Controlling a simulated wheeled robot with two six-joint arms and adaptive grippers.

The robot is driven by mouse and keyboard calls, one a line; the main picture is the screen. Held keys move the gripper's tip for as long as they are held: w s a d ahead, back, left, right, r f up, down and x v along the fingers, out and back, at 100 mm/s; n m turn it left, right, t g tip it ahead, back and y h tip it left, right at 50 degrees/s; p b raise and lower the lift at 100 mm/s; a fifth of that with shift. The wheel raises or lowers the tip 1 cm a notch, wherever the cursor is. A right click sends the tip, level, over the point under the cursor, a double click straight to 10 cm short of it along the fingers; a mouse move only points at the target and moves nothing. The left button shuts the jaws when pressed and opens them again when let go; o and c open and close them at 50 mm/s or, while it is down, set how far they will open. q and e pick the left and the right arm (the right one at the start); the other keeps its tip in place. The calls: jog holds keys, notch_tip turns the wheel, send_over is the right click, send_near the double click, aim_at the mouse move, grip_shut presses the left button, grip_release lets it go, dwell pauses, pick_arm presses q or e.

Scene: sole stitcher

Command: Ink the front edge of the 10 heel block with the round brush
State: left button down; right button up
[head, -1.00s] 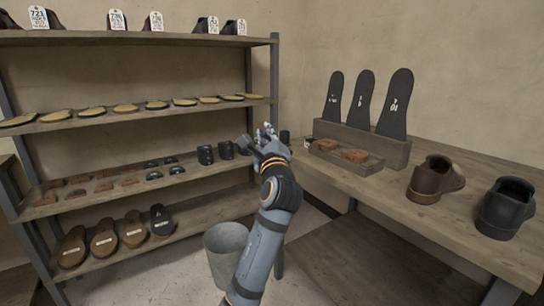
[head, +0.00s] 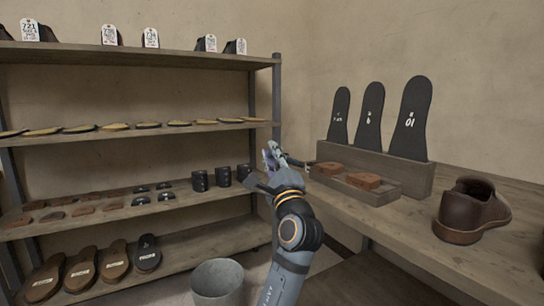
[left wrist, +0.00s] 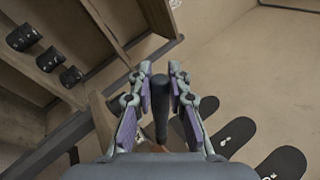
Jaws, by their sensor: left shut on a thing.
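My left gripper (head: 274,158) is raised between the shelf rack and the bench's left end. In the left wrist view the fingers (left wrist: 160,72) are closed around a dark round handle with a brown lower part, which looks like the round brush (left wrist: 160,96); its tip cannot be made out. Two reddish-brown heel blocks (head: 363,181) (head: 330,168) lie on a low wooden tray (head: 378,197) on the bench, beyond and to the right of the gripper. I cannot read any number on them. My right gripper is not in view.
A brown shoe (head: 470,212) stands on the bench (head: 405,225). Black cups (head: 223,176) stand on the shelf rack (head: 60,232). A grey bucket (head: 218,280) is below.

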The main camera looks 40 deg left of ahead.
aim_at(295, 164)
pick_arm(q)
jog(key=shift+r, duration=0.1)
jog(key=shift+w+d+f+b, duration=0.15)
jog(key=shift+w+f+b, duration=0.2)
jog(key=shift+b, duration=0.25)
jog(key=w+f+b, duration=0.1)
jog(key=w+d+f+b, duration=0.1)
jog(key=w+b, duration=0.1)
jog(key=shift+w+d, duration=0.15)
jog(key=shift+d, duration=0.05)
jog(key=shift+w+d+f+b, duration=0.15)
jog(key=shift+w+d+b, duration=0.1)
jog(key=shift+w+b, duration=0.4)
jog(key=shift+w+d, duration=0.2)
jog(key=shift+w, duration=0.2)
jog(key=shift+a, duration=0.15)
jog(key=shift+w+a+p, duration=0.4)
jog(key=shift+a, duration=0.3)
